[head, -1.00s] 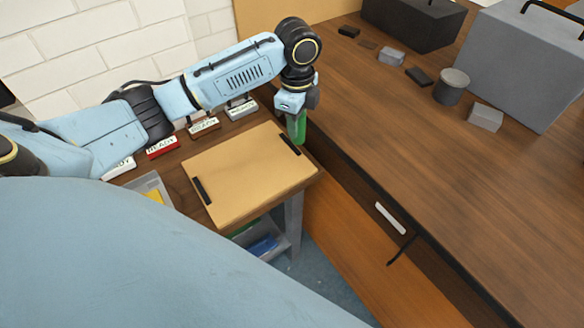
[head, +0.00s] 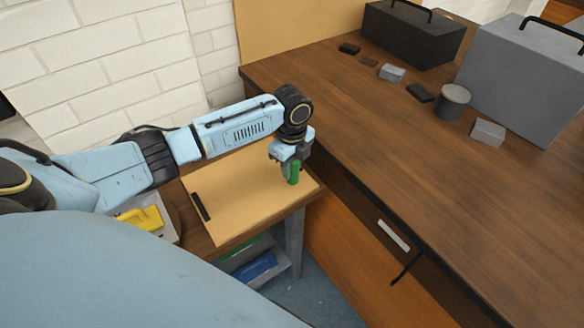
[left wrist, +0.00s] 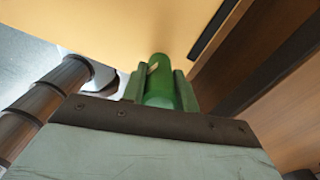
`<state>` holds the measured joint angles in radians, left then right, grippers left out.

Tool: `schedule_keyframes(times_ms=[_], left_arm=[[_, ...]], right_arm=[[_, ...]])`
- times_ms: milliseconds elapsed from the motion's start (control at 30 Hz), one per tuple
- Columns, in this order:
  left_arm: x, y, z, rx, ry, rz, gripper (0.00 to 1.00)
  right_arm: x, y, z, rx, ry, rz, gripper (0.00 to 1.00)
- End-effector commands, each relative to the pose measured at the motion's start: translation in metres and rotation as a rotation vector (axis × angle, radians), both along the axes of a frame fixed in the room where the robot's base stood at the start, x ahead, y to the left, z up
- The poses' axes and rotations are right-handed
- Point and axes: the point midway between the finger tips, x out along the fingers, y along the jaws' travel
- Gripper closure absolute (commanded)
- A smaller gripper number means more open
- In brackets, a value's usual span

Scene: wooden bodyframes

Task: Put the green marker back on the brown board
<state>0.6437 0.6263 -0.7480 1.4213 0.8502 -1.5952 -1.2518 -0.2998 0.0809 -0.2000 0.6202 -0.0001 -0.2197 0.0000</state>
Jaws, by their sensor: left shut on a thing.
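The green marker (head: 293,172) is upright in my left gripper (head: 292,160), over the right part of the brown board (head: 235,205). I cannot tell whether its lower end touches the board. In the left wrist view, the green marker (left wrist: 160,82) sits between the two fingers of my left gripper (left wrist: 159,90), with the brown board (left wrist: 125,20) beyond. The board lies flat on a small table and has a black strip (head: 201,206) near its left edge. My arm hides part of the board's far side. My right gripper is not in view.
A tray with a yellow thing (head: 141,218) is left of the board. A shelf under the small table holds a blue bin (head: 256,266). The long wooden bench (head: 390,160) at right carries a grey box (head: 520,75), a dark box (head: 412,30) and small blocks.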

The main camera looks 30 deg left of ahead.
Motion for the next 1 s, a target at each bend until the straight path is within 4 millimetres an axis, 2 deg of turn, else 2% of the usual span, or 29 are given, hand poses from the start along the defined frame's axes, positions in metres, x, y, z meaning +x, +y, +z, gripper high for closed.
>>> schedule_keyframes(times_ms=[67, 433, 467, 600, 867, 1000], left_arm=[[0.0, -0.001, -0.008, -0.001, -0.001, -0.001, 0.97], [0.0, 0.0, -0.012, -0.001, -0.001, -0.001, 0.97], [0.0, 0.0, -0.011, -0.001, -0.001, -0.001, 0.67], [0.0, 0.0, -0.011, -0.001, -0.001, -0.001, 0.49], [0.0, 0.0, -0.011, -0.001, -0.001, -0.001, 0.49], [0.001, 0.0, -0.001, -0.001, -0.004, -0.001, 0.49]], right_arm=[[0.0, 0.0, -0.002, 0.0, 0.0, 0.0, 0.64], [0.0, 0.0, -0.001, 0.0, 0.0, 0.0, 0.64], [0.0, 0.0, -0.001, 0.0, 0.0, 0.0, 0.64], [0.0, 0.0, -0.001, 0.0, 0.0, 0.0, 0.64], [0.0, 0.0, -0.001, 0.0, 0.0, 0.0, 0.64], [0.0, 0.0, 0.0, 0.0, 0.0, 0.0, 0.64]])
